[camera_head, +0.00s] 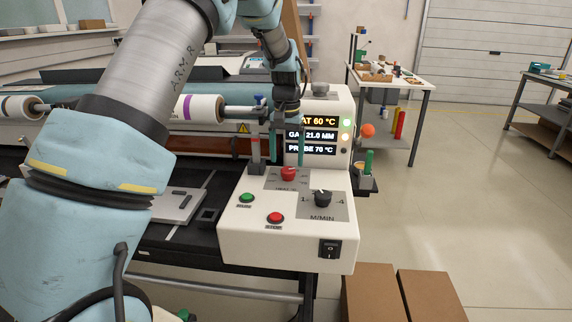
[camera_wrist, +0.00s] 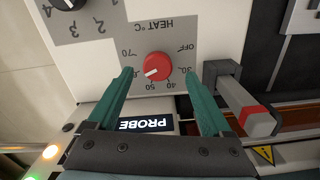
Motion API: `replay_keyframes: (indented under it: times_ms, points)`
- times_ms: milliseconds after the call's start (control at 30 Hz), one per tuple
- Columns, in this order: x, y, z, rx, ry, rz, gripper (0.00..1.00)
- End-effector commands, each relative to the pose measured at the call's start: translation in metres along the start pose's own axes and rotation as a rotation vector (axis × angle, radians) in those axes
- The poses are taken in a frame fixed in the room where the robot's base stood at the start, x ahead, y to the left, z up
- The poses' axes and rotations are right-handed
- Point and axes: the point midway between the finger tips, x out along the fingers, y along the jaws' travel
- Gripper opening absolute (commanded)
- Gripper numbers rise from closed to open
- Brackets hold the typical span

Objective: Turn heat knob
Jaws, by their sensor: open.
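The red heat knob (camera_wrist: 157,66) sits on a grey dial plate marked HEAT °C, upside down in the wrist view. Its white pointer mark faces the lower left there, near the partly hidden number beyond 50. In the head view the red knob (camera_head: 288,174) is on the white control box (camera_head: 236,222). My gripper (camera_head: 287,160) points down above it, with its two green fingers apart. In the wrist view the open fingers of my gripper (camera_wrist: 158,73) are on either side of the knob, with gaps; contact is not visible. The display (camera_head: 311,135) shows 60 °C, its label partly covered.
A black M/MIN knob (camera_head: 322,198), a green button (camera_head: 247,198), a red button (camera_head: 275,217) and a black switch (camera_head: 330,248) share the box. A grey post with a red band (camera_wrist: 245,110) stands close beside one finger. Cardboard boxes (camera_head: 372,292) stand below right.

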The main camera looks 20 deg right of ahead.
Motion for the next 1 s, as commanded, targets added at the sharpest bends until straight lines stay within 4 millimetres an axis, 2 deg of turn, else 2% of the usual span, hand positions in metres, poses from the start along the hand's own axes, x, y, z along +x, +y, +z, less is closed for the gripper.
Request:
replay_keyframes:
  times_ms: [100, 300, 667, 1000]
  points:
    - [0.018, 0.0, 0.001, 0.0, -0.004, 0.0, 0.84]
    - [0.038, 0.0, 0.0, 0.0, -0.001, 0.0, 0.84]
    - [0.043, 0.0, 0.0, 0.0, 0.001, 0.0, 0.83]
    - [0.043, 0.0, 0.0, 0.0, 0.001, 0.0, 0.45]
